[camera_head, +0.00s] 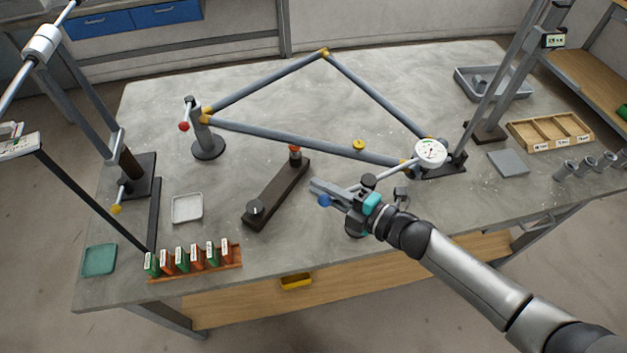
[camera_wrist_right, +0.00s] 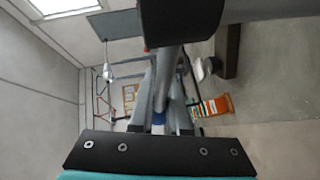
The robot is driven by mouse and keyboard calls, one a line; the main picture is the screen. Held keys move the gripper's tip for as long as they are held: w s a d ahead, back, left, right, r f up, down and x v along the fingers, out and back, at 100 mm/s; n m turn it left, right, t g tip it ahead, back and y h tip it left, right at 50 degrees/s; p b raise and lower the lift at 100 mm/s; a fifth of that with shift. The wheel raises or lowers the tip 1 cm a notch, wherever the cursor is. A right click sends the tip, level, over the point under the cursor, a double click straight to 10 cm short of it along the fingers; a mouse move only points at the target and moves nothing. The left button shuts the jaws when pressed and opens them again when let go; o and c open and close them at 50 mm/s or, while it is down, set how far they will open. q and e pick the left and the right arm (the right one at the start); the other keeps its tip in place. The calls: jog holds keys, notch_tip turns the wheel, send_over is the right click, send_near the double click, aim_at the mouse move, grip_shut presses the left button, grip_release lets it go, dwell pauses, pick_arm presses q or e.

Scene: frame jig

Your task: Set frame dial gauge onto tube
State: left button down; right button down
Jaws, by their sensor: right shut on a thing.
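The dial gauge (camera_head: 430,152) has a white round face on a thin arm and shows in front of the right end of the tube frame. The grey lower tube (camera_head: 290,139) of the triangular frame runs behind the gripper. I cannot tell whether the gauge touches the tube. The right wrist view shows the grey fingers (camera_wrist_right: 165,95) close up. My left gripper is not in view.
A clamp post (camera_head: 203,135) holds the frame's left corner. A rack of labelled blocks (camera_head: 195,258) and a white tray (camera_head: 187,208) are at front left. The front middle table is clear.

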jog(key=shift+s+d+n+g+y, duration=0.1)
jog(key=shift+s+n+g+y, duration=0.35)
jog(key=shift+n+g, duration=0.2)
jog(key=c, duration=0.9)
grip_release()
jog(key=shift+d, duration=0.1)
jog(key=b+v, duration=0.1)
jog(key=v, duration=1.4)
jog(key=shift+b, duration=0.4)
jog(key=shift+w, duration=0.1)
